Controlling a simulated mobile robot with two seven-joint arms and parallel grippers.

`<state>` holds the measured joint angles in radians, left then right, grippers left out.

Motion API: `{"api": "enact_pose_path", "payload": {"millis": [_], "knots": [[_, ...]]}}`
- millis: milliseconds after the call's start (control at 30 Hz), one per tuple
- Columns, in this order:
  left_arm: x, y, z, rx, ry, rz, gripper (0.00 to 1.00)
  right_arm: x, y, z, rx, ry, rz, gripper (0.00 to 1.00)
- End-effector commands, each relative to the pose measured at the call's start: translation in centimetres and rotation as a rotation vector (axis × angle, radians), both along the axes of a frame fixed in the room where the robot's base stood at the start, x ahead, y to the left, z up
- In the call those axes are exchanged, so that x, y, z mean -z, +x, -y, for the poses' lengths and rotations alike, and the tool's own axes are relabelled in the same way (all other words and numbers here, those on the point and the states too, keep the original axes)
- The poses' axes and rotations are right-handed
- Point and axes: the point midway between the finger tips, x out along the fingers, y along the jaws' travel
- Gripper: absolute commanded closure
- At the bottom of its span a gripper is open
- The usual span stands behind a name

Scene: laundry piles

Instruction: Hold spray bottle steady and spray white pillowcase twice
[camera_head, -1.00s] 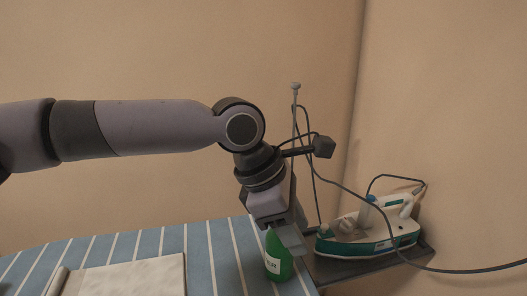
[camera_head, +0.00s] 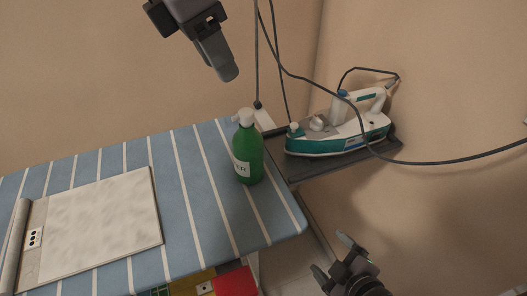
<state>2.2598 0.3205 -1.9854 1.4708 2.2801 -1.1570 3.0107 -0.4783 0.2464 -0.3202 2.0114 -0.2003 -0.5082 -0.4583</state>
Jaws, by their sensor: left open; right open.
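The green spray bottle (camera_head: 249,157) with a white top stands upright near the right end of the striped ironing board (camera_head: 190,190). The white pillowcase (camera_head: 95,225) lies flat on the board at the left, with a rolled edge and a small dark-dotted tag at its left side. My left gripper (camera_head: 222,62) hangs above and left of the bottle, apart from it, open and empty. My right gripper (camera_head: 333,262) is low at the right, below and off the board's right corner, open and empty.
A teal and white iron (camera_head: 338,132) sits on a dark rest (camera_head: 345,160) beyond the board's right end. Its cord (camera_head: 450,160) runs across the right side. Colourful items (camera_head: 210,284) show under the board's front edge. The board between pillowcase and bottle is clear.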

Motion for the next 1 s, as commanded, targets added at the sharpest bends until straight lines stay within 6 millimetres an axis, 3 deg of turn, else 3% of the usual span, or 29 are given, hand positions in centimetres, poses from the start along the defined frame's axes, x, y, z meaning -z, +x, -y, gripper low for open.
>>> {"api": "enact_pose_path", "payload": {"millis": [300, 667, 900, 1000], "knots": [[0.0, 0.0, 0.0, 0.001, 0.000, 0.000, 0.57, -6.0, 4.4, -1.6, -0.408, -0.756, 0.270, 0.08], [0.0, 0.0, 0.0, 0.002, 0.000, 0.001, 0.57, -14.3, 7.7, -2.6, -0.664, -1.672, 0.545, 0.08], [0.0, 0.0, 0.0, 0.002, 0.000, 0.001, 0.57, -18.5, 8.8, -8.9, -0.729, -1.787, 0.878, 0.08], [0.0, 0.0, 0.0, 0.001, 0.000, 0.000, 0.57, -19.6, 9.4, -10.6, -0.765, -1.836, 0.986, 0.08]]}}
